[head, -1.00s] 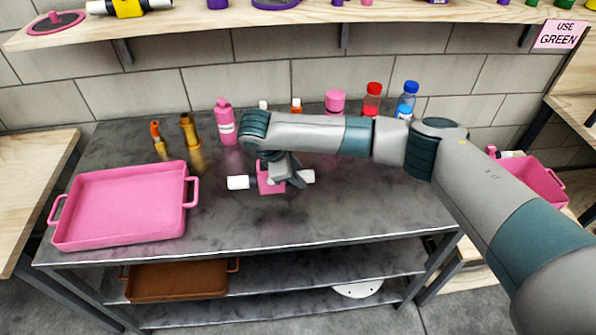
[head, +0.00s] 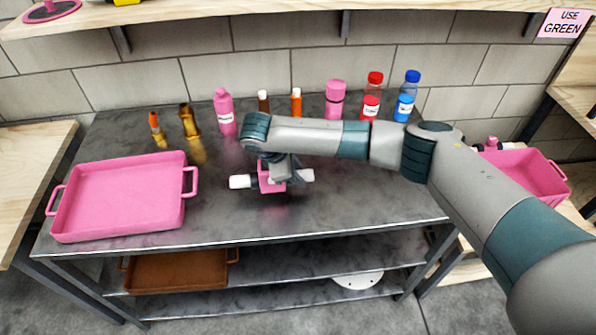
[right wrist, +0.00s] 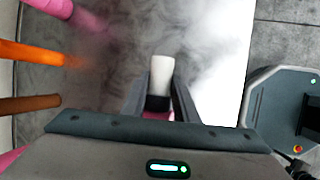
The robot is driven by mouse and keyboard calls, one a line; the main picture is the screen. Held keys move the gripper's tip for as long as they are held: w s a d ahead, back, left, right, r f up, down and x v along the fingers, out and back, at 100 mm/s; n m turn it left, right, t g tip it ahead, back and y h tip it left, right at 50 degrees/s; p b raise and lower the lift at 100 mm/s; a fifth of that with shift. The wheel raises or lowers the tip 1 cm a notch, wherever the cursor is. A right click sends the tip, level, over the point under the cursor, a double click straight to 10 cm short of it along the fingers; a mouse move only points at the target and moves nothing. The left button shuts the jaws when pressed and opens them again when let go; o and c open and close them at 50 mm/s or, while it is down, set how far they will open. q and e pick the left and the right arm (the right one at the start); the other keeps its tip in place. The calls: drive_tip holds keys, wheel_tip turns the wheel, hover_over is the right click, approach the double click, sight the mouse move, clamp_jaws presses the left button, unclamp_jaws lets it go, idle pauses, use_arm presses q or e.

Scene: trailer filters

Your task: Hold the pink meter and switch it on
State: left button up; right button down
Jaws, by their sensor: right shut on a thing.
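The pink meter (head: 271,180) has a pink middle and white ends, and it is over the middle of the metal table. My right gripper (head: 276,172) reaches down from above and is shut on it. In the right wrist view a white end of the meter (right wrist: 162,70) with a black band sticks out between the two fingers (right wrist: 160,95), with a bit of pink below. The switch of the meter cannot be made out. Whether the meter touches the table cannot be told. My left gripper is not in view.
A pink tray (head: 120,195) stands on the left of the metal table (head: 330,215). Several bottles, among them a pink bottle (head: 223,112) and a blue one (head: 405,97), line the back. A pink bin (head: 530,172) is at the right. The front of the table is clear.

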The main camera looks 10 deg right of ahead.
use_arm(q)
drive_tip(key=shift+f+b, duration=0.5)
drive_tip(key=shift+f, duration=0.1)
use_arm(e)
drive_tip(key=shift+f, duration=1.65)
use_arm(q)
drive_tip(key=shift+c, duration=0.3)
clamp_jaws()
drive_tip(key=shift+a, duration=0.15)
